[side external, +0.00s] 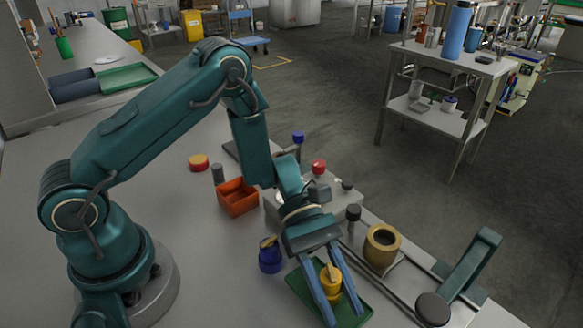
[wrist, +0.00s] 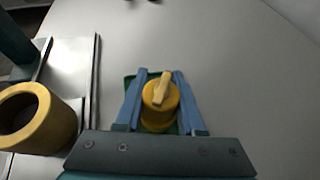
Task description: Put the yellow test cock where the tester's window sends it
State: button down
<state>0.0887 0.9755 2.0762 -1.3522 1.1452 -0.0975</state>
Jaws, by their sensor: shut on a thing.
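The yellow test cock (side external: 330,281) stands between the fingers of my gripper (side external: 344,316), which is shut on it. Its lighter yellow lever handle points up in the side view. In the wrist view the yellow test cock (wrist: 158,112) sits between the two blue fingers, handle on top. It is over the green tray (side external: 299,286); I cannot tell whether it touches the tray floor. The grey tester box (side external: 277,212), with a red knob (side external: 319,167) above it, is behind my wrist. My wrist partly covers it, and its window cannot be read.
An orange bin (side external: 238,200) is farther back. A brass ring-shaped part (side external: 382,246) and a black-topped post (side external: 353,213) stand right of my gripper. The bench at left is mostly clear.

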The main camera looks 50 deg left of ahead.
jog(key=shift+f, duration=0.15)
dwell(0.5)
grip_release()
dwell(0.4)
notch_tip(320, 180, up, 8)
dwell(1.1)
